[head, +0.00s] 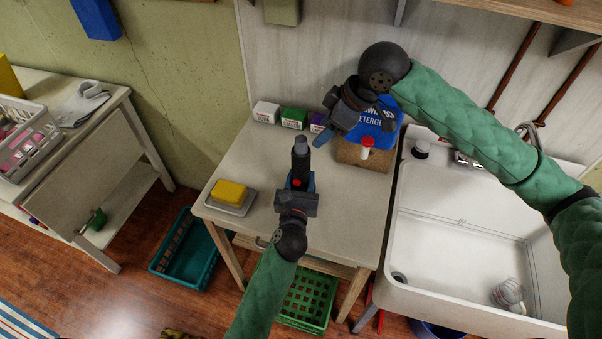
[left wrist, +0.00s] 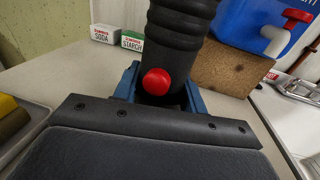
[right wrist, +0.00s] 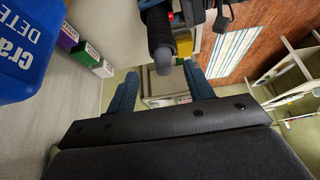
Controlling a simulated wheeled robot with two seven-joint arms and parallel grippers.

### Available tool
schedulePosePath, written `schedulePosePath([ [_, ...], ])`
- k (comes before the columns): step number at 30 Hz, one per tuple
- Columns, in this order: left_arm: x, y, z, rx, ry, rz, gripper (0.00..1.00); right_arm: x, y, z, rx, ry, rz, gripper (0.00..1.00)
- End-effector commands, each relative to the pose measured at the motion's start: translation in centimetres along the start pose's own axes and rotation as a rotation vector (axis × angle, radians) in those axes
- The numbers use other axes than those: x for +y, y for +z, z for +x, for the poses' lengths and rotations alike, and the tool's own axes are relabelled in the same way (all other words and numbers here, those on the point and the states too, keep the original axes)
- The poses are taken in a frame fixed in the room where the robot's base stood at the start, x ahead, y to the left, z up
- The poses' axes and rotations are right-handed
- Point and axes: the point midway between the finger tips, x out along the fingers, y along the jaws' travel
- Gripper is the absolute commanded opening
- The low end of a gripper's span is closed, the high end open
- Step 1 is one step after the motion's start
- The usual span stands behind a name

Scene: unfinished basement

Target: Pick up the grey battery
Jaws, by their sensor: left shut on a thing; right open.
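My left gripper (head: 299,182) is shut on a black ribbed flashlight (head: 300,160) with a red button, held upright over the table. The flashlight fills the middle of the left wrist view (left wrist: 178,40). A grey rounded piece (head: 301,142) sticks out of its upper end; it looks like the grey battery, its lower part hidden in the tube. The piece also shows in the right wrist view (right wrist: 163,68), ahead of and between my open fingers. My right gripper (head: 326,122) is open and empty, up and to the right of the grey piece, apart from it.
A blue detergent jug (head: 376,122) with a red and white tap stands on a cork block (head: 352,156) behind my right gripper. Small boxes (head: 294,118) line the table's back. A yellow sponge (head: 229,191) lies on a dish at left. A white sink (head: 464,245) is at right.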

Motion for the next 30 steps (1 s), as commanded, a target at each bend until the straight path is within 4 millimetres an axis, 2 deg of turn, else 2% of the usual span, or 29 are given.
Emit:
schedulePosePath([
  [5, 0.0, 0.0, 0.0, 0.0, 0.0, 0.0, 0.11, 1.0, -2.2, -2.4, 0.022, 0.043, -0.03, 0.52],
  [9, 0.0, 0.0, 0.0, 0.0, 0.0, 0.0, 0.11, 1.3, -5.0, -4.5, 0.041, 0.081, -0.077, 0.52],
  [15, 0.0, 0.0, 0.0, 0.001, 0.0, 0.0, 0.11, 1.3, -8.8, -6.2, 0.042, 0.116, -0.143, 0.52],
  [24, 0.0, 0.0, 0.0, 0.001, 0.0, 0.0, 0.11, 0.6, -12.7, -6.7, -0.043, 0.11, -0.246, 0.52],
  [30, 0.0, -0.1, 0.0, 0.001, 0.0, 0.0, 0.11, 0.2, -13.2, -5.6, -0.173, 0.062, -0.393, 0.52],
])
